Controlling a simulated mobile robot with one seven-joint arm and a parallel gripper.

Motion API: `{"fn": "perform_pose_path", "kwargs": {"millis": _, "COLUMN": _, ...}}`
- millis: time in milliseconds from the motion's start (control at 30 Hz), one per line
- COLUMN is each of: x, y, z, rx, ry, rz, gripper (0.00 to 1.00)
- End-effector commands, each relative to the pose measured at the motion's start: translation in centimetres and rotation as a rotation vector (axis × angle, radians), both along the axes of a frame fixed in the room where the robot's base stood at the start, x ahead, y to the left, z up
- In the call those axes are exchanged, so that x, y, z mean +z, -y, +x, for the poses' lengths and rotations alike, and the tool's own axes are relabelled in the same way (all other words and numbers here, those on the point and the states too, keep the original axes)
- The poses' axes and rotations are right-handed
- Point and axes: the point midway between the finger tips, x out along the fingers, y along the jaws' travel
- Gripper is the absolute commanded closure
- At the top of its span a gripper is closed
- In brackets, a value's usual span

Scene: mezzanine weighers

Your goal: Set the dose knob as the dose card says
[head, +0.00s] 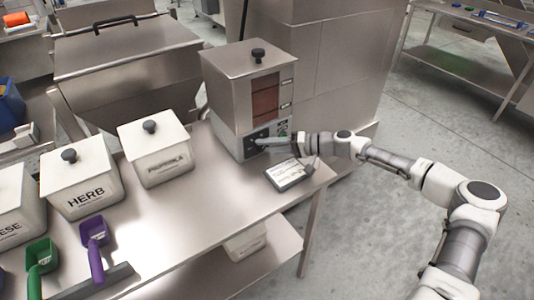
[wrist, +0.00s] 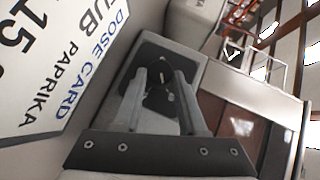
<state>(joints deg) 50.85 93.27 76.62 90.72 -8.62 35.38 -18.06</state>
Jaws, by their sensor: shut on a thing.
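The dose knob (wrist: 160,72) is a small dark knob on a black dial plate on the front of the steel dispenser (head: 226,98). A pale mark shows on the knob, but I cannot read the scale. My gripper (wrist: 161,84) is shut on the knob, one finger on each side, and partly hides the dial. In the head view my gripper (head: 262,143) reaches the dispenser's lower front from the right. The dose card (head: 290,174) stands tilted on the table in front of the dispenser. In the wrist view the card (wrist: 60,60) shows "DOSE CARD", "PAPRIKA" and part of "15", cut off by the frame.
White lidded tubs, one marked HERB (head: 84,190) and one with a blurred label (head: 157,158), stand left on the steel table (head: 200,220). A purple scoop (head: 96,240) and a green scoop (head: 40,256) are at the front left. The table between tubs and card is clear.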

Motion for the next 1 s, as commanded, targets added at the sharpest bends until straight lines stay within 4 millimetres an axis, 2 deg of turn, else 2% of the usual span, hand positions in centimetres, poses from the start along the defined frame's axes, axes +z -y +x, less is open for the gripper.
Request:
{"fn": "perform_pose_path", "kwargs": {"millis": 33, "x": -0.79, "y": -0.18, "z": -0.22, "rx": 0.006, "ry": -0.022, "rz": 0.026, "gripper": 1.0}}
{"fn": "perform_pose_path", "kwargs": {"millis": 333, "x": -0.72, "y": -0.26, "z": -0.3, "rx": 0.01, "ry": -0.097, "rz": 0.136, "gripper": 1.0}}
{"fn": "perform_pose_path", "kwargs": {"millis": 933, "x": -0.6, "y": -0.41, "z": -0.43, "rx": 0.015, "ry": -0.119, "rz": 0.166, "gripper": 1.0}}
{"fn": "perform_pose_path", "kwargs": {"millis": 967, "x": -0.6, "y": -0.41, "z": -0.44, "rx": 0.015, "ry": -0.119, "rz": 0.166, "gripper": 0.56}}
{"fn": "perform_pose_path", "kwargs": {"millis": 1000, "x": -0.58, "y": -0.42, "z": -0.43, "rx": 0.015, "ry": -0.119, "rz": 0.166, "gripper": 0.48}}
